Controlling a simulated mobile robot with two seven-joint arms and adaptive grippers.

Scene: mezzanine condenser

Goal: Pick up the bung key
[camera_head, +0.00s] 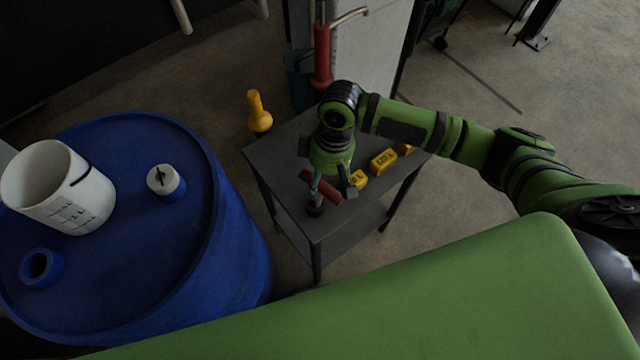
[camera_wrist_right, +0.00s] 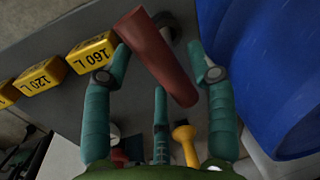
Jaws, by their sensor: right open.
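The bung key, with a thick red bar handle (camera_head: 322,188), stands on the dark grey table (camera_head: 275,160) near its front corner. A dark round foot shows below the bar. In the right wrist view the red bar (camera_wrist_right: 158,58) lies slantwise between my fingers, with a dark and grey round part partly hidden behind its upper end. My right gripper (camera_head: 333,184) is over the bung key, its fingers apart on either side of the bar. In the right wrist view my right gripper (camera_wrist_right: 160,53) is open and holds nothing. My left gripper is not in view.
Yellow blocks marked in litres (camera_head: 383,161) stand on the table beside the gripper. A blue drum (camera_head: 215,235) at left carries a white jug (camera_head: 85,205) and a white-capped bung (camera_head: 163,180). A yellow object (camera_head: 259,118) and a red post (camera_head: 322,55) are behind.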

